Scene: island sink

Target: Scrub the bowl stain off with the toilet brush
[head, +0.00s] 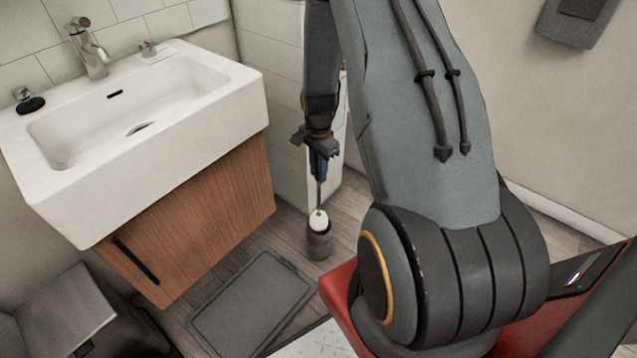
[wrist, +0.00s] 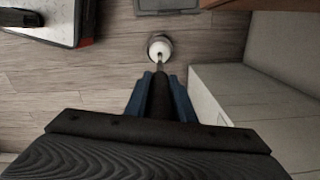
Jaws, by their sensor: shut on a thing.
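My gripper (head: 318,160) is shut on the handle of the toilet brush (head: 319,212), which hangs upright below it. The brush's white head sits at the mouth of a dark grey holder (head: 319,241) on the floor; I cannot tell how far inside it is. In the wrist view, my gripper (wrist: 160,88) has its blue fingers on either side of the dark handle, and the white brush head (wrist: 160,49) shows at the holder's opening. No toilet bowl and no stain show in either view.
A white sink (head: 150,110) over a wooden cabinet (head: 200,215) stands at the left. A tiled ledge (head: 285,90) rises close behind my gripper. A grey mat (head: 250,300) lies on the wood floor, and a dark bin (head: 75,315) stands at the lower left.

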